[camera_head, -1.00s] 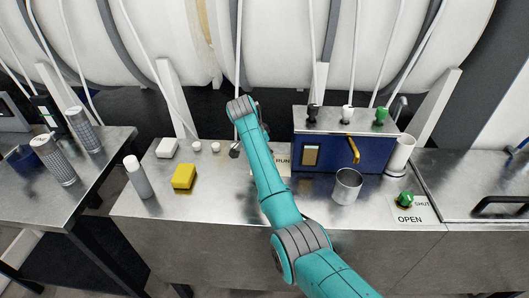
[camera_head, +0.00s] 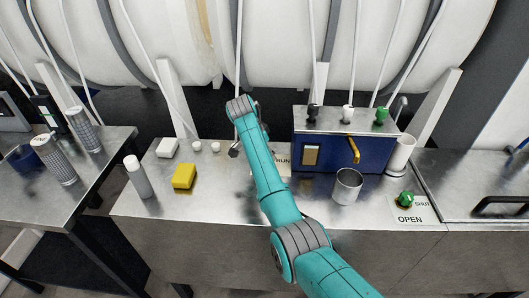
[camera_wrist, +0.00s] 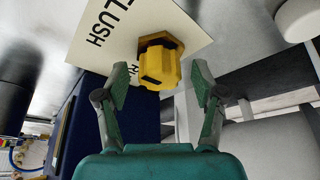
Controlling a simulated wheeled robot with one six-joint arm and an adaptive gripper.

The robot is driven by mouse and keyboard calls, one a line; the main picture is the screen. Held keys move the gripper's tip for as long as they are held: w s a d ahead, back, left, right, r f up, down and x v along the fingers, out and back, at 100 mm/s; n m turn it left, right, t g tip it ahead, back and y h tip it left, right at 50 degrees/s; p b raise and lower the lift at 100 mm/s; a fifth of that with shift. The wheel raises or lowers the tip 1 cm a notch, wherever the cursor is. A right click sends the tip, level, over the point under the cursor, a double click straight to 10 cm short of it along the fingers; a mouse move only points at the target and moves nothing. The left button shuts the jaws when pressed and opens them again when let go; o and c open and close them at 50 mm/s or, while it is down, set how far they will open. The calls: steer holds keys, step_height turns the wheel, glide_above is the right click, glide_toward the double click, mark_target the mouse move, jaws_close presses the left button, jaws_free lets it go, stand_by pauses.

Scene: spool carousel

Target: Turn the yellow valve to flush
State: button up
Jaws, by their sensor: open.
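The yellow valve (camera_wrist: 159,62) shows in the wrist view as a faceted yellow knob on a white label plate (camera_wrist: 125,30) with the word FLUSH and part of another word. My gripper (camera_wrist: 157,80) is open, with one finger on each side of the valve's near end. The fingertips look apart from the knob, though the exact depth is hard to tell.
Right of my arm stand a blue box (camera_head: 340,150) with a yellow lever and a metal cup (camera_head: 347,186). A green valve (camera_head: 405,199) sits farther right. A yellow block (camera_head: 184,176) and a white-capped bottle (camera_head: 138,177) stand left. The bench front between them is clear.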

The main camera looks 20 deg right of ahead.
steer(key=v, duration=1.2)
